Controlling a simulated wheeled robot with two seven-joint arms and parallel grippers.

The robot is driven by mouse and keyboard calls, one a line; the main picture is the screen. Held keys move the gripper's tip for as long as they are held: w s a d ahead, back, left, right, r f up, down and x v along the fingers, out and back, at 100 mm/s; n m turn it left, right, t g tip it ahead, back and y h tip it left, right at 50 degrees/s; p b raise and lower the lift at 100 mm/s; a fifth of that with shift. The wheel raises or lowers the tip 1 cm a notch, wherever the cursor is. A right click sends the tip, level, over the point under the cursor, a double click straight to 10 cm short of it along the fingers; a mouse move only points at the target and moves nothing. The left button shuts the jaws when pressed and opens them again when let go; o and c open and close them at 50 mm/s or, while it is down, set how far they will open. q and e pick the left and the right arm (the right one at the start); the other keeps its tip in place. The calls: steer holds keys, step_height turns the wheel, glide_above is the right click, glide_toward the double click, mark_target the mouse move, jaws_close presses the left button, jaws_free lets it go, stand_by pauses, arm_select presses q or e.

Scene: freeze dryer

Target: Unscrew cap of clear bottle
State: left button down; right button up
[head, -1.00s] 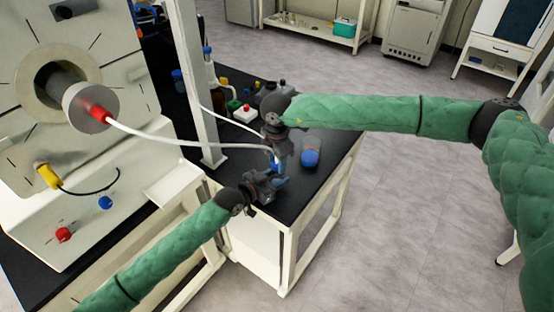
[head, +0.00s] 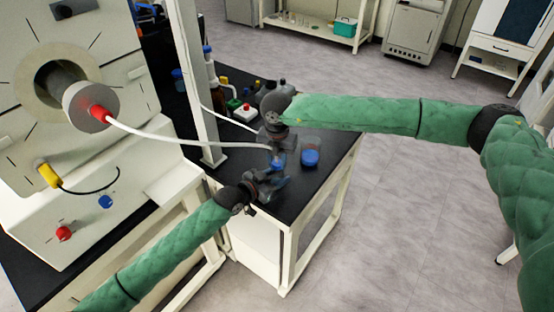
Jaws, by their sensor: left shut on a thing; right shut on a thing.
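A clear bottle stands, mostly hidden, between my two grippers near the front corner of the black bench. Its blue cap (head: 278,162) shows as a small patch. My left gripper (head: 274,183) reaches in from the lower left and is shut on the bottle body, just below the cap. My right gripper (head: 277,154) points down from above and is shut on the cap. Whether the cap is still seated on the neck cannot be told at this size.
Another blue-capped bottle (head: 310,156) stands close to the right of my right gripper. A white post (head: 205,100) and a pale hose (head: 180,142) lie to the left. Bottles and small items fill the bench behind. The bench's right edge is close.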

steer(key=n, duration=1.2)
steer(key=shift+n, duration=0.3)
steer(key=n, duration=0.6)
steer(key=shift+r+n, duration=0.1)
steer(key=shift+n, duration=0.3)
steer(key=n, duration=0.5)
steer(key=shift+n, duration=0.3)
steer(key=n, duration=1.2)
steer(key=shift+n, duration=0.3)
steer(key=n, duration=0.6)
steer(key=shift+r+n, duration=0.1)
steer(key=shift+n, duration=0.3)
steer(key=n, duration=0.6)
steer(key=shift+n, duration=0.4)
